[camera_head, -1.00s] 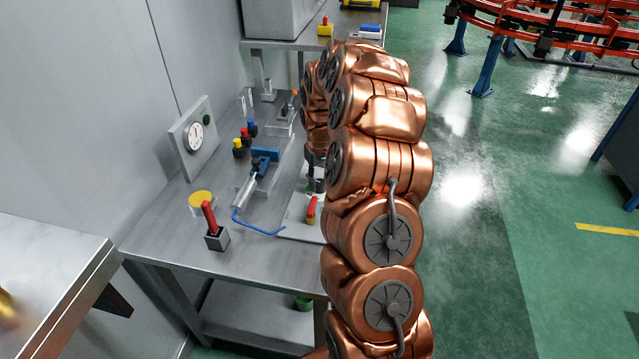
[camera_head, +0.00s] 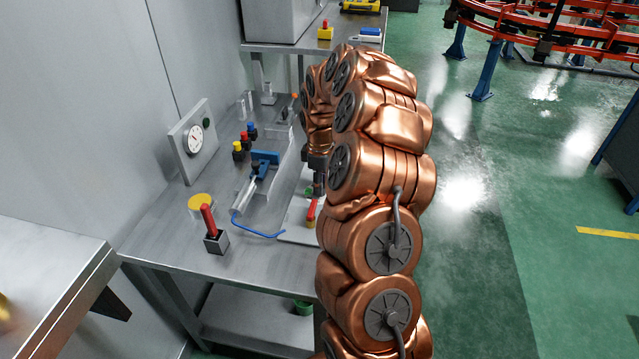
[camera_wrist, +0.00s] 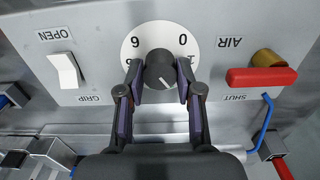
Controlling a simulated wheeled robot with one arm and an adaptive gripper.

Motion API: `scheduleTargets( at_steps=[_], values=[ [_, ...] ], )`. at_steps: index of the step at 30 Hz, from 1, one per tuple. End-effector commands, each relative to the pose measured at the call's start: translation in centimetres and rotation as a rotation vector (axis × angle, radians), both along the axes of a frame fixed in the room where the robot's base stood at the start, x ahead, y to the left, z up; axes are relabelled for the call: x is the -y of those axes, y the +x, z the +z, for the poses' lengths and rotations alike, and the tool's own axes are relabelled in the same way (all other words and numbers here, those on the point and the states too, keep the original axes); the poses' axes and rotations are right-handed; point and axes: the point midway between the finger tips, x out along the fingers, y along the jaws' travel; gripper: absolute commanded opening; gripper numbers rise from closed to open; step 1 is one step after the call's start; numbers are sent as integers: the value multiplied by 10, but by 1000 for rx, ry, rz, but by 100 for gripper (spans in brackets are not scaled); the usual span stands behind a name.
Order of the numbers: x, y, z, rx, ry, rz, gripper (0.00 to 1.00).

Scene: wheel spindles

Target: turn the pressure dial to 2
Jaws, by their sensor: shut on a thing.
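The pressure dial (camera_wrist: 133,54) is a white disc with a dark round knob (camera_wrist: 160,70) on a grey panel, seen upside down in the wrist view. A 0 and a figure looking like 6 show at its top; a 1 at the right is partly hidden. The knob's white mark points down and slightly right in the picture. My gripper (camera_wrist: 161,80) has its two fingers shut on the knob's sides and covers the dial's lower part. In the head view my gripper (camera_head: 318,178) is over the pale panel (camera_head: 299,215), where my arm hides the dial.
On the panel, a white switch (camera_wrist: 65,70) is at left and a red AIR handle (camera_wrist: 262,77) is close at right. A blue hose (camera_head: 258,231), a red lever on a block (camera_head: 208,220) and a gauge (camera_head: 195,140) are left of my arm.

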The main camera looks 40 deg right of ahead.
Motion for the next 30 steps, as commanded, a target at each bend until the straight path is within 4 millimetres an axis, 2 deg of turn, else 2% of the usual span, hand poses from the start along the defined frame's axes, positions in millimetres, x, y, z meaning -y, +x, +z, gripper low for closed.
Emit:
scheduleTargets(
  at_steps=[12, 29, 30],
  values=[
    [0, -1, 0, -2, -1, 186, 0],
    [0, -1, 0, -2, -1, 211, 0],
    [0, -1, 0, -2, -1, 211, 39]
  ],
)
